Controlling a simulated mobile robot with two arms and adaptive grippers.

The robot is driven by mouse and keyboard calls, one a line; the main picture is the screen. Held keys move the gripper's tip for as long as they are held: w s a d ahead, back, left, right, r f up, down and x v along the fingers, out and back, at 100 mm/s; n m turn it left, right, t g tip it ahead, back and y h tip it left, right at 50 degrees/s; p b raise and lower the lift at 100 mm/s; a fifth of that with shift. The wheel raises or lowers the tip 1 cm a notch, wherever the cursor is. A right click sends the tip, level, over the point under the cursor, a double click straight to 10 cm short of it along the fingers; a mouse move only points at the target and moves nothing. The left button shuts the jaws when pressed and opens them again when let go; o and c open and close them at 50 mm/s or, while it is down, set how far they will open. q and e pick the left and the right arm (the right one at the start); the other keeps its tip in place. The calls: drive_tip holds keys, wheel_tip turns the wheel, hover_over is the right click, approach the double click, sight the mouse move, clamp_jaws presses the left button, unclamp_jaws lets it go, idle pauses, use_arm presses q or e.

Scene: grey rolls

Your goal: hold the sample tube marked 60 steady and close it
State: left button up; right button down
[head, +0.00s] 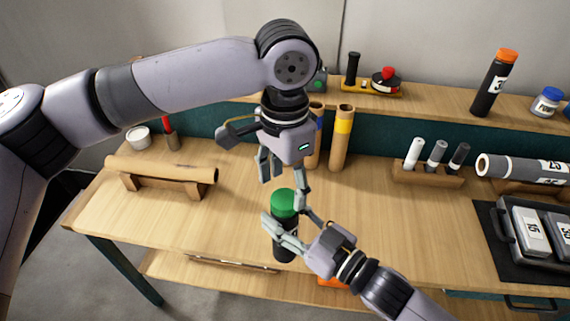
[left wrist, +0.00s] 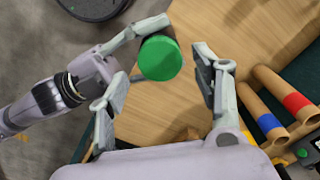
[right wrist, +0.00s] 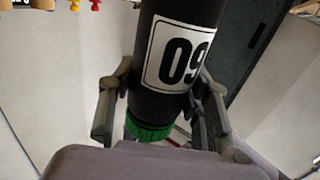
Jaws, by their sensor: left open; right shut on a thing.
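The sample tube (head: 284,246) is black and stands about upright near the table's front edge. In the right wrist view the tube (right wrist: 178,52) is inverted and its white label reads 60 upside down. A green cap (head: 284,199) sits at its top end; how tightly it is seated I cannot tell. My right gripper (head: 287,226) is shut around the tube below the cap. My left gripper (head: 283,183) is open just above the cap, pointing down. In the left wrist view the round cap (left wrist: 160,58) shows between its spread fingers, apart from them.
A cardboard roll (head: 160,169) lies on a wooden cradle at left. Upright cardboard tubes (head: 342,138) stand behind my left gripper. A rack with small tubes (head: 428,174), a grey roll (head: 525,168) and a black tray (head: 492,222) are at right. The table's middle right is clear.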

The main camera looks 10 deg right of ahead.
sight(285, 198)
use_arm(q)
drive_tip(key=shift+f, duration=1.65)
drive_tip(key=shift+c, duration=0.5)
drive_tip(key=c, duration=1.1)
drive_tip(key=o, duration=1.3)
drive_tip(key=shift+o, duration=0.2)
drive_tip(key=shift+r, duration=0.15)
wheel_tip(285, 198, up, 12)
